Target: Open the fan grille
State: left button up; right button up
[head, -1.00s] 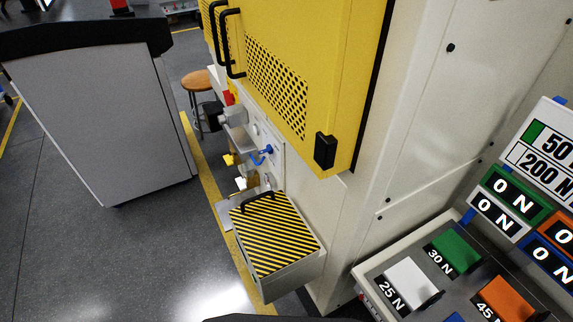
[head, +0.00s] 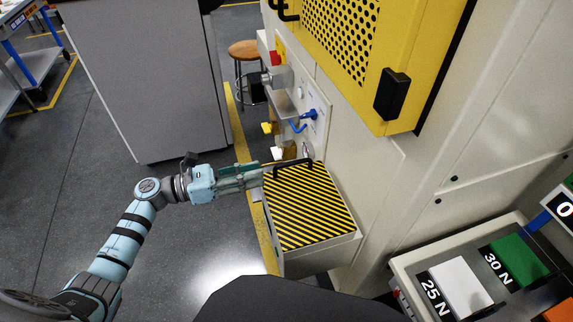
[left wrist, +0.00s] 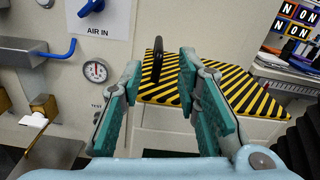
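No part is clearly recognisable as a fan grille. A yellow-and-black striped lid (head: 305,215) covers a grey box on the machine front, with a black bar handle (head: 293,163) at its far edge. The lid looks shut. The lid (left wrist: 260,98) and its upright-looking handle (left wrist: 157,62) also show in the left wrist view. My left gripper (head: 262,175) is at the lid's left edge near the handle. In its wrist view the fingers (left wrist: 160,85) are apart, with the handle seen between them; contact cannot be told. My right gripper is not in view.
A yellow perforated panel (head: 340,35) hangs above on the machine. Blue valve levers (head: 308,115) and a gauge (left wrist: 96,70) are on the wall beyond the lid. A console with coloured weight blocks (head: 455,285) stands right. A grey cabinet (head: 145,85) stands left across open floor.

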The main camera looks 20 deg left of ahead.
aim_at(280, 167)
pick_arm(q)
jog(key=x, duration=0.9)
jog(key=shift+w+d, duration=0.1)
jog(key=shift+d, duration=0.05)
jog(key=shift+c, duration=0.4)
grip_shut()
